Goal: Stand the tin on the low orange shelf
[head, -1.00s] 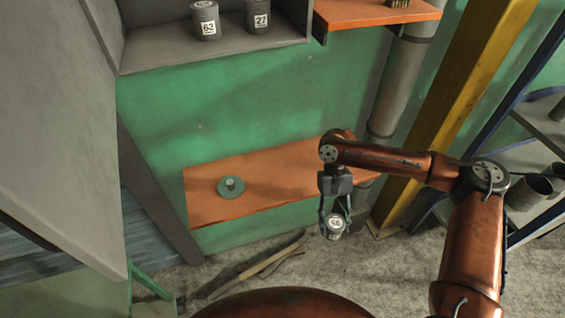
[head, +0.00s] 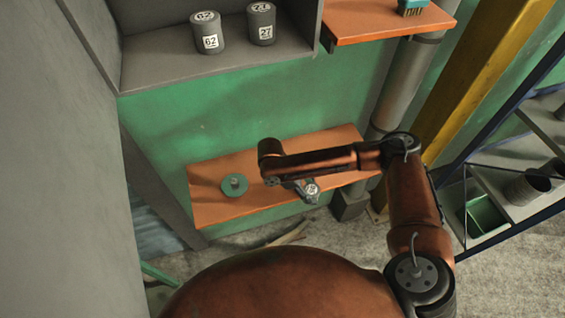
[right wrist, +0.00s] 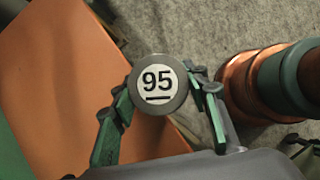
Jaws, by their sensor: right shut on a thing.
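The tin is a small grey cylinder with a white 95 label on its top end, seen in the right wrist view (right wrist: 158,84). My right gripper (right wrist: 164,90) is shut on it, with green-padded fingers on both sides. In the head view the tin (head: 312,193) shows at the front edge of the low orange shelf (head: 208,209), towards its right part. The right wrist view shows the shelf's edge behind the tin, with floor beyond. I cannot tell its height above the shelf. My right forearm hides part of the shelf. My left gripper is not in view.
A grey-green disc with a peg (head: 234,186) sits on the low shelf's left part. Tins 62 (head: 208,34) and 27 (head: 261,24) stand in the grey cabinet above. A brush (head: 411,8) lies on the upper orange shelf (head: 365,25). A pipe (head: 403,85) stands at right.

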